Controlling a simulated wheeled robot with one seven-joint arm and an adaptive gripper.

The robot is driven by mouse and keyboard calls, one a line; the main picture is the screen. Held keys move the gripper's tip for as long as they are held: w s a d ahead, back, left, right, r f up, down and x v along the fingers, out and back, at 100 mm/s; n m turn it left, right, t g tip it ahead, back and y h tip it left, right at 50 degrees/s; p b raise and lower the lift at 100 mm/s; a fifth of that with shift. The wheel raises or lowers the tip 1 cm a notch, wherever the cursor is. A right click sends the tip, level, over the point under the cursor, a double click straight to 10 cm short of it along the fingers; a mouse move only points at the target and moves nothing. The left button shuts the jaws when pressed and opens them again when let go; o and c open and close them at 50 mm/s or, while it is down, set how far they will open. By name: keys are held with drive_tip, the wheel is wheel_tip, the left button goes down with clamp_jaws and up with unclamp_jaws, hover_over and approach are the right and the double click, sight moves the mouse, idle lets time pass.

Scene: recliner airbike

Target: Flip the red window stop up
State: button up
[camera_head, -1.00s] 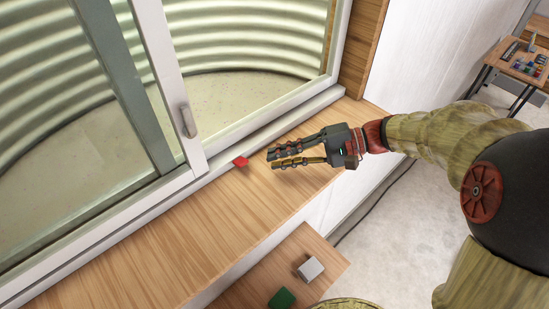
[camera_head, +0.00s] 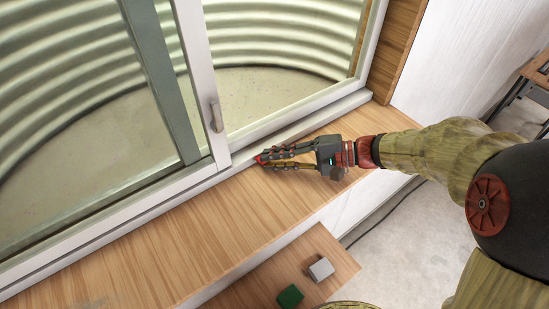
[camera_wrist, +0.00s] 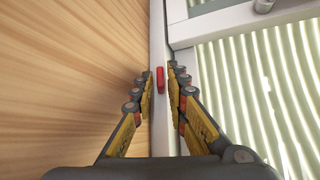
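The red window stop (camera_wrist: 160,79) shows in the wrist view as a small upright red piece on the white window track. My gripper (camera_wrist: 160,75) has its two fingers spread to either side of it, with a gap between each finger and the stop. In the head view my gripper (camera_head: 262,158) reaches the lower window frame, and a bit of the red stop (camera_head: 260,158) shows at the fingertips, mostly hidden by them. Whether a finger touches the stop, I cannot tell.
The sliding window (camera_head: 212,70) has a white frame and a handle (camera_head: 217,117) beyond the fingers. A wooden sill (camera_head: 215,215) runs along it. Below, a lower wooden surface (camera_head: 310,258) holds a green block (camera_head: 289,296) and a grey block (camera_head: 321,269).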

drive_tip(key=shift+c, duration=0.9)
clamp_jaws()
drive_tip(key=shift+r+p, duration=0.15)
drive_tip(key=shift+p, duration=0.2)
drive_tip(key=shift+w+a+r+m+g+h+p, duration=0.15)
drive_tip(key=shift+r+m+g+h+p, duration=0.45)
drive_tip(key=shift+p, duration=0.5)
drive_tip(key=h+p, duration=0.1)
drive_tip(key=p, duration=0.1)
drive_tip(key=r+m+g+h+p, duration=0.1)
drive_tip(key=p, duration=0.2)
drive_tip(key=shift+w+a, duration=0.3)
drive_tip(key=shift+w, duration=0.1)
drive_tip(key=shift+w+a+r+m+g+h+p, duration=0.1)
drive_tip(key=shift+w+a+m+g+h+p, duration=0.1)
drive_tip(key=shift+m+g+h+p, duration=0.35)
drive_tip(key=shift+w+a+m+g+h+p, duration=0.1)
drive_tip(key=shift+w+m+g+h+p, duration=0.2)
drive_tip(key=shift+p, duration=0.3)
drive_tip(key=shift+w+a+r+m+g+h+p, duration=0.1)
drive_tip(key=shift+w+a+m+g+h+p, duration=0.1)
drive_tip(key=shift+m+g+h, duration=0.3)
drive_tip(key=shift+w+a+m+g+h+p, duration=0.15)
drive_tip(key=shift+w+m+g+h, duration=0.1)
drive_tip(key=shift+g+h, duration=0.25)
